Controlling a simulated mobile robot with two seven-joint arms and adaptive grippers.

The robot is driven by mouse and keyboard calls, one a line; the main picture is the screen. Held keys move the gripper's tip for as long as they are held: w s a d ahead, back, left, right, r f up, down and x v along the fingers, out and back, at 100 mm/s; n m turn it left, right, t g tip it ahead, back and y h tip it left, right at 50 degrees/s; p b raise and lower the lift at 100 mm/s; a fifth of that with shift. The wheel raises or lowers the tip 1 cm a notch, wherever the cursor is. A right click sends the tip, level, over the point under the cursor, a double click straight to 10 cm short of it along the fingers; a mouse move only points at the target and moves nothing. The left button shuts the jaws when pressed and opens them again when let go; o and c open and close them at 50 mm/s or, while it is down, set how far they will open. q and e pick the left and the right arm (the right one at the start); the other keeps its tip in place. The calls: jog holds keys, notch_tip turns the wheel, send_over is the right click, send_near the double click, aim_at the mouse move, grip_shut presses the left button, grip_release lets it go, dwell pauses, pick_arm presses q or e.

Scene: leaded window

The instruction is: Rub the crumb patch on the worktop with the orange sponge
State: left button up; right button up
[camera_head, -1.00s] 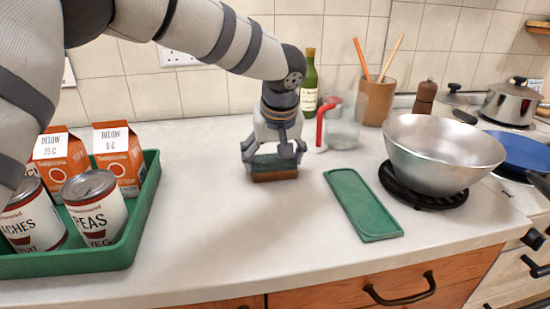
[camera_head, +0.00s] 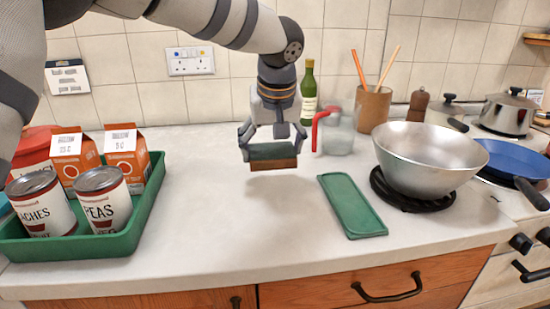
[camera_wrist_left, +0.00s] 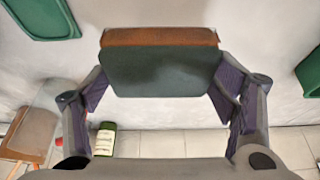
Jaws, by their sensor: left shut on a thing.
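The orange sponge (camera_head: 273,164) has a dark green top layer and a brownish-orange lower layer. My left gripper (camera_head: 272,147) is shut on its two ends and holds it roughly level, above the worktop (camera_head: 230,240), with a soft shadow below. In the left wrist view the sponge (camera_wrist_left: 160,70) sits between both fingers (camera_wrist_left: 162,88), its orange edge showing along the far side. I can make out no crumb patch on the visible worktop. My right gripper is not in view.
A flat green dish (camera_head: 352,205) lies right of the sponge. A steel bowl (camera_head: 430,155) stands on a black trivet (camera_head: 410,192). A red-handled jug (camera_head: 337,132) and green bottle (camera_head: 308,92) stand behind. A green tray (camera_head: 125,242) holds cans and cartons at left. The front middle is clear.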

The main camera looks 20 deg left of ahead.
pick_arm(q)
jog(key=shift+r, duration=1.3)
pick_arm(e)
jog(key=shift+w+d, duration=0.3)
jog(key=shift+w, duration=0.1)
